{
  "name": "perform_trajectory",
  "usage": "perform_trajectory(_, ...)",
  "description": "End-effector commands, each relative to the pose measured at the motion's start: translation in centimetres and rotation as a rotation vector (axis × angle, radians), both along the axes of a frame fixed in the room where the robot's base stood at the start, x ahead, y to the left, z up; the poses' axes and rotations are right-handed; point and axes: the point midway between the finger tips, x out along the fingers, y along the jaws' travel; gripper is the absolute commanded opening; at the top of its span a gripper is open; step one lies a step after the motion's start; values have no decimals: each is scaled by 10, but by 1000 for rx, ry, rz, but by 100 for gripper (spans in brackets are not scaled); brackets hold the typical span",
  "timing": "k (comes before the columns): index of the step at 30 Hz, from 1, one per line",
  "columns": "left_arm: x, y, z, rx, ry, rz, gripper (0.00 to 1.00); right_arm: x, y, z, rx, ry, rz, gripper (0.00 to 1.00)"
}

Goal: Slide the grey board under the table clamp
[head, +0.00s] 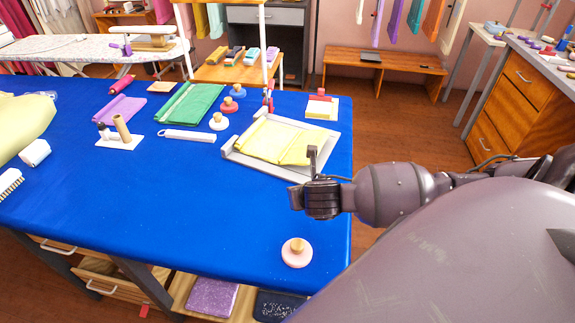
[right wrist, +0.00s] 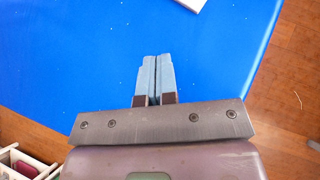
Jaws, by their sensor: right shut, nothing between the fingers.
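The grey board (head: 258,168) lies flat on the right part of the blue table, with a folded yellow cloth (head: 275,140) on it. A pale corner at the top of the right wrist view (right wrist: 192,3) is probably this board. The red table clamp (head: 269,93) stands at the table's back edge, close to the board's far corner. I cannot tell whether any of the board is under it. My right gripper (right wrist: 155,58) is shut and empty over bare blue table. In the head view it (head: 318,198) is just in front of the board's near edge. My left gripper is not in view.
A pink disc with a wooden knob (head: 297,252) sits near the table's front right. A yellow pad with a red block (head: 321,105) lies right of the clamp. A green cloth (head: 190,102) and several knobbed discs lie to the left. The table's front middle (head: 190,200) is clear.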

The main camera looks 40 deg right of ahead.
Motion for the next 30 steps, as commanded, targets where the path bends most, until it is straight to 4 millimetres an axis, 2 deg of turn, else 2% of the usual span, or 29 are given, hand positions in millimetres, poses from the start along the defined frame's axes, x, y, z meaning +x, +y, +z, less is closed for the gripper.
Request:
perform_trajectory(8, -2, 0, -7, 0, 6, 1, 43, 15, -7, -18, 0, 2, -2, 0)
perform_trajectory(21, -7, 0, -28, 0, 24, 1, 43, 64, -29, -74, 1, 3, -3, 0)
perform_trajectory(24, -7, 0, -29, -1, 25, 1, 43, 79, -36, -72, 0, -2, -2, 0)
perform_trajectory(30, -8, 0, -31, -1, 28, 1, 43, 96, -43, -72, 1, -1, 0, 0)
